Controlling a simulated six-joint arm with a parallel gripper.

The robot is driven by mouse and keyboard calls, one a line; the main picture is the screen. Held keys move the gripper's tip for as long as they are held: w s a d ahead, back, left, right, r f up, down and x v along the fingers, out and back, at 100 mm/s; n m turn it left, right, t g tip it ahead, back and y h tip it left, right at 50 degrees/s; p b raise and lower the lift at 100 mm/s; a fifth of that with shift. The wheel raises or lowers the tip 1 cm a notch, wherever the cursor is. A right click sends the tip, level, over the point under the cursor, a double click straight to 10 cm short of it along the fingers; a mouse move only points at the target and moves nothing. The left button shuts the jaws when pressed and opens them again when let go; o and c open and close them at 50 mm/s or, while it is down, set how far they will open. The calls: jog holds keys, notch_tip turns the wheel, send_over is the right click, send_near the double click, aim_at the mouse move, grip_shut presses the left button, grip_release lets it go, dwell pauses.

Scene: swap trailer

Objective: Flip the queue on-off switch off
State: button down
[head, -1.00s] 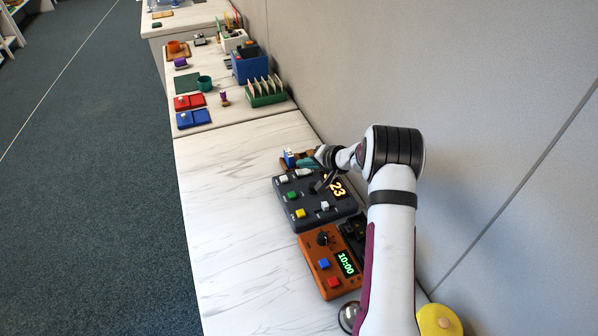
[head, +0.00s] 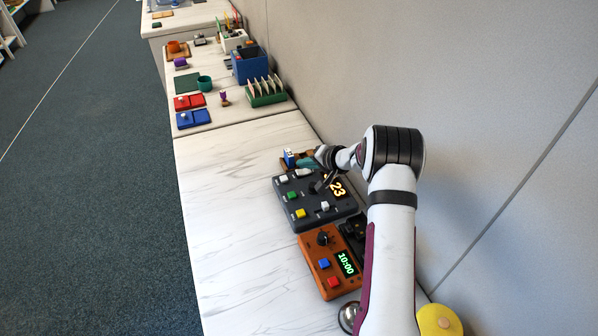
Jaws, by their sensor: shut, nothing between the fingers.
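Whether the fingertips touch a control is too small to tell. My wrist and arm hide some of the box's back right side.
An orange timer box (head: 312,262) reading "10:00" stands in front of the grey box. A wooden tray (head: 285,166) with a blue-and-white item lies behind it. A grey wall rises close on the right. The counter's left side (head: 222,215) is clear.

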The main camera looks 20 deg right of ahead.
aim_at(310, 175)
dwell(0.4)
jog(key=shift+a+f, duration=0.15)
jog(key=shift+f, duration=0.25)
jog(key=shift+a+f, duration=0.15)
jog(key=shift+f, duration=0.2)
dwell(0.4)
dwell(0.4)
jog(key=shift+d+r, duration=0.3)
jog(key=shift+r, duration=0.45)
jog(key=shift+d+r, duration=0.3)
jog(key=shift+r, duration=0.5)
jog(key=shift+d+r, duration=0.3)
jog(key=shift+r, duration=0.5)
jog(key=shift+d+r, duration=0.3)
jog(key=shift+r, duration=0.5)
